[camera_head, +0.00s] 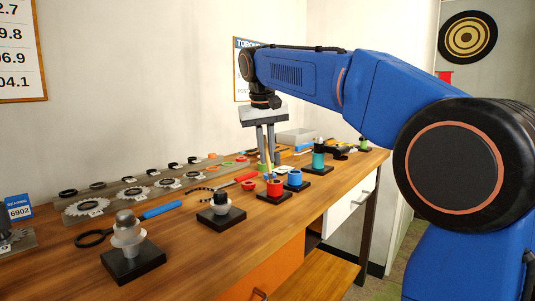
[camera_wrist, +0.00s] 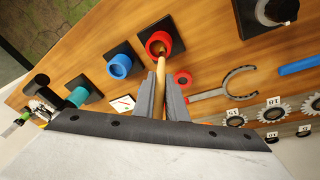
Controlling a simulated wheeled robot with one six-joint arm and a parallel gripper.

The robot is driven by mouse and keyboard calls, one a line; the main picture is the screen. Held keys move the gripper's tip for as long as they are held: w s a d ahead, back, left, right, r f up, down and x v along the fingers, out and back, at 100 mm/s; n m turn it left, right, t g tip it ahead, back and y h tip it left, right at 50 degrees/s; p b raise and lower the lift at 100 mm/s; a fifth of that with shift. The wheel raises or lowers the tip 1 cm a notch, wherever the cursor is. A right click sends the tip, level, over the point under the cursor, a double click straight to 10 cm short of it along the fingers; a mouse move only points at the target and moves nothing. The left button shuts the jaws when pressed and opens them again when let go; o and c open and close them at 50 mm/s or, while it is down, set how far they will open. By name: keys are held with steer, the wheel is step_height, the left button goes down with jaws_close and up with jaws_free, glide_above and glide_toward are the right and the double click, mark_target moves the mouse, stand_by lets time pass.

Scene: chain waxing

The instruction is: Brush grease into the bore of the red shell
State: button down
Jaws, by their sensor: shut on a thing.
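The red shell (camera_head: 275,187) stands upright on a black square base, its round bore facing up. It also shows in the wrist view (camera_wrist: 168,38). My gripper (camera_head: 268,165) is above it with its fingers pointing down; in the wrist view its fingers (camera_wrist: 161,84) close on a thin brush (camera_wrist: 161,72) with a wooden handle. The brush's far end overlaps the near rim and bore of the red shell; how deep it reaches, I cannot tell. A small round red pot (camera_head: 249,185) stands beside the shell and shows in the wrist view (camera_wrist: 184,79).
A blue shell (camera_head: 295,178) and a teal part (camera_head: 318,160) stand on black bases to the right. A red-handled wrench (camera_head: 240,180) lies near the pot. A dark-topped part (camera_head: 221,202) stands left, nearer the front. Several gears (camera_head: 85,207) line the back.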

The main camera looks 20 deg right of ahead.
steer(key=shift+r, duration=3.5)
steer(key=shift+w, duration=0.15)
